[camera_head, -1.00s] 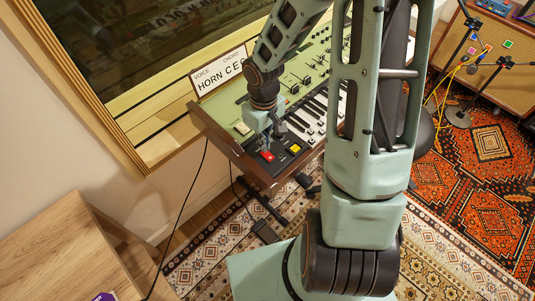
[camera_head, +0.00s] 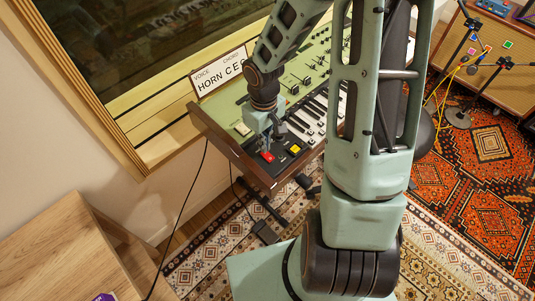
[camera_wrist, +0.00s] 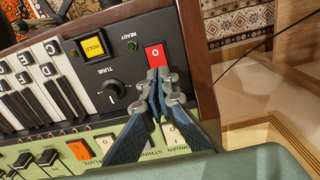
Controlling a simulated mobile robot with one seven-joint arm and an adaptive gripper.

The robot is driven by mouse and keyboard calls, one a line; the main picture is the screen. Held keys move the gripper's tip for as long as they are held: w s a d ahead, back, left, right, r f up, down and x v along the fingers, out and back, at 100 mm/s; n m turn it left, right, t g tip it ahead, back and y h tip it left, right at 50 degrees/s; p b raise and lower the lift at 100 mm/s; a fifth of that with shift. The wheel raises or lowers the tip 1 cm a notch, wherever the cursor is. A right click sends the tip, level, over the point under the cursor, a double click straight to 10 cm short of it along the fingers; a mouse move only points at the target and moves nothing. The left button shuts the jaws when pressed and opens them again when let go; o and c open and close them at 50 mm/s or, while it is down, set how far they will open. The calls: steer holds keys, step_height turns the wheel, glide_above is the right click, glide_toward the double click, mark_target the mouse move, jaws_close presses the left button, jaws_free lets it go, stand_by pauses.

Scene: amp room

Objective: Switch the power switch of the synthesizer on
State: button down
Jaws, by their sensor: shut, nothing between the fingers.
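The synthesizer (camera_head: 237,150) stands below the window with its keys toward the room. Its red power switch (camera_wrist: 156,56), marked with an O, is at the end of the black panel; it also shows in the head view (camera_head: 267,157). The green READY lamp (camera_wrist: 132,46) beside it looks dim. My gripper (camera_wrist: 158,74) is shut and empty, its fingertips at the lower edge of the red switch in the wrist view. Whether they touch it I cannot tell. In the head view my gripper (camera_head: 266,147) is just above the switch.
A yellow HOLD button (camera_wrist: 92,46) and a black TUNE knob (camera_wrist: 113,92) are near the switch. An orange rocker (camera_wrist: 80,150) is on the green panel. A VOICE/CHORD sign (camera_head: 220,73) stands behind the synthesizer. A wooden table (camera_head: 65,250) is at lower left.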

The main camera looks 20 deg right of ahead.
steer(key=shift+f+b, duration=0.95)
steer(key=shift+f, duration=0.15)
stand_by(0.4)
steer(key=shift+r, duration=0.1)
step_height(320, 180, up, 7)
steer(key=p, duration=0.6)
stand_by(0.6)
